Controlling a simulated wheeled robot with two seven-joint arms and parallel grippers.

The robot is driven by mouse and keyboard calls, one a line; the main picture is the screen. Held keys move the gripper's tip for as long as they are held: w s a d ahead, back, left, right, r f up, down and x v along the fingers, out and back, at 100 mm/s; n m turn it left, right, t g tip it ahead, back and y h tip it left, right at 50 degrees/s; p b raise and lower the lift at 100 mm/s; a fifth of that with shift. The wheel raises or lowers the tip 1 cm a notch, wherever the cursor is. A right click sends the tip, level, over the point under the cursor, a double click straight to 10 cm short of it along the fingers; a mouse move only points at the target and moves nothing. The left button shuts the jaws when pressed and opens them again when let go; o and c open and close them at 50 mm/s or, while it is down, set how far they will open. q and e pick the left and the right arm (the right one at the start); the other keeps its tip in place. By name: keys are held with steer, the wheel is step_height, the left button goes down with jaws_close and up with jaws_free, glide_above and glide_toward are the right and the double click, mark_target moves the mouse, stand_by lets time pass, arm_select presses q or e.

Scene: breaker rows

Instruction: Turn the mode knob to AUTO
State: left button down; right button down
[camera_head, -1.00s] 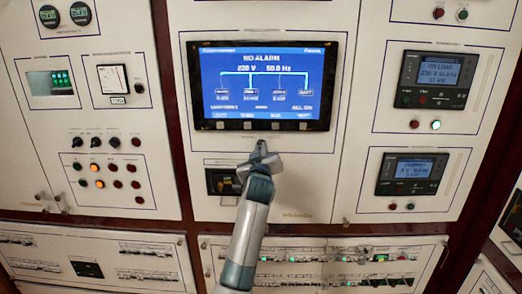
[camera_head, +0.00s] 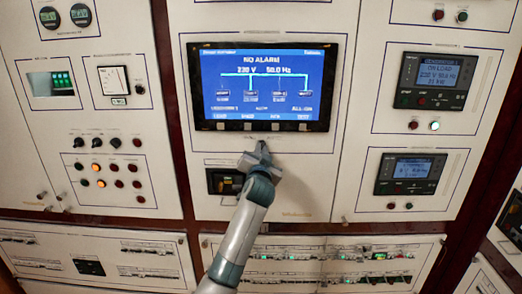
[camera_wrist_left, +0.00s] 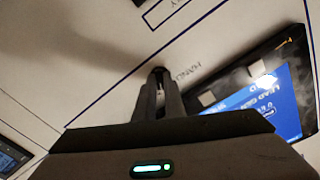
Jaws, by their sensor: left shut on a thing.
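My left gripper (camera_head: 261,146) is at the panel just below the big blue screen. Its fingers show in the left wrist view (camera_wrist_left: 160,80), close together around a small dark knob (camera_wrist_left: 158,69), the mode knob, so it is shut on the knob. Most of the knob is hidden between the fingers, and its pointer does not show. A partly readable label, which seems to read "HAND" or "MANUAL", is printed beside it in the wrist view. An AUTO mark cannot be made out. My right gripper is not in view.
The blue screen (camera_head: 264,87) reads NO ALARM, 230 V, 50.0 Hz. A dark socket-like unit (camera_head: 224,182) sits left of my wrist. Two small displays (camera_head: 436,80) are on the right panel. Several small knobs and lamps (camera_head: 108,168) are on the left. Breaker rows (camera_head: 330,257) run below.

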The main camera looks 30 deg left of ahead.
arm_select(q)
steer(key=shift+m, duration=0.6)
steer(key=c, duration=1.8)
jaws_free()
steer(key=shift+c, duration=0.2)
steer(key=shift+s+d, duration=0.1)
steer(key=b+v, duration=0.6)
steer(key=v, duration=1.1)
steer(key=shift+s+b, duration=0.15)
steer(key=shift+b, duration=0.2)
